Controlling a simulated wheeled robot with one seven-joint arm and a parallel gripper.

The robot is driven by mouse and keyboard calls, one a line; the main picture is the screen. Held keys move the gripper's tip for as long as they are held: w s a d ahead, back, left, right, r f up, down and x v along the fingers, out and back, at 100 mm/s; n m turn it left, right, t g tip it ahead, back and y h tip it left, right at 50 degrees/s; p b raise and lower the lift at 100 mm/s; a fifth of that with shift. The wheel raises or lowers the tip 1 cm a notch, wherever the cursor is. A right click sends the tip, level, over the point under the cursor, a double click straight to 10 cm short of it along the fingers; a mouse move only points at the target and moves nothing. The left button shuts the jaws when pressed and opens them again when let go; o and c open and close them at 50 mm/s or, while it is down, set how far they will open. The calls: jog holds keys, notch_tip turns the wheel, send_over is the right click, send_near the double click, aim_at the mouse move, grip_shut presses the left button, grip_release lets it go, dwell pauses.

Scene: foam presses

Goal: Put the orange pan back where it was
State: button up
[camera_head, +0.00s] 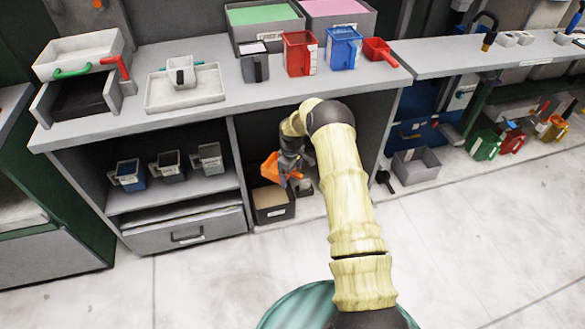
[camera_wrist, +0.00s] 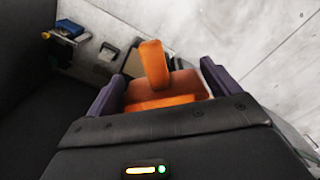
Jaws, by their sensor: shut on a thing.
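The orange pan (camera_head: 271,167) is tilted in my gripper, inside the open bay under the long grey counter. In the wrist view the pan (camera_wrist: 165,95) sits between the two dark fingers, with its handle pointing away from the gripper. My gripper (camera_wrist: 163,90) is shut on it; the grip itself is partly hidden. In the head view my gripper (camera_head: 290,168) shows just right of the pan, partly covered by my arm. A dark open bin (camera_head: 274,214) with a white label stands on the bay floor below the pan.
The counter top (camera_head: 215,110) above holds red and blue jugs, trays and a red scoop. Several jugs (camera_head: 170,165) stand on the shelf left of the bay. A grey box (camera_head: 416,168) stands on the floor to the right. Open floor (camera_head: 450,240) lies in front.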

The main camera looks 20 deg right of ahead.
jog(key=s+a+r+m, duration=0.5)
jog(key=s+m, duration=0.3)
jog(key=s, duration=0.1)
jog(key=shift+s+m, duration=0.25)
jog(key=shift+m, duration=0.15)
jog(key=shift+r, duration=0.1)
jog(key=shift+a, duration=0.1)
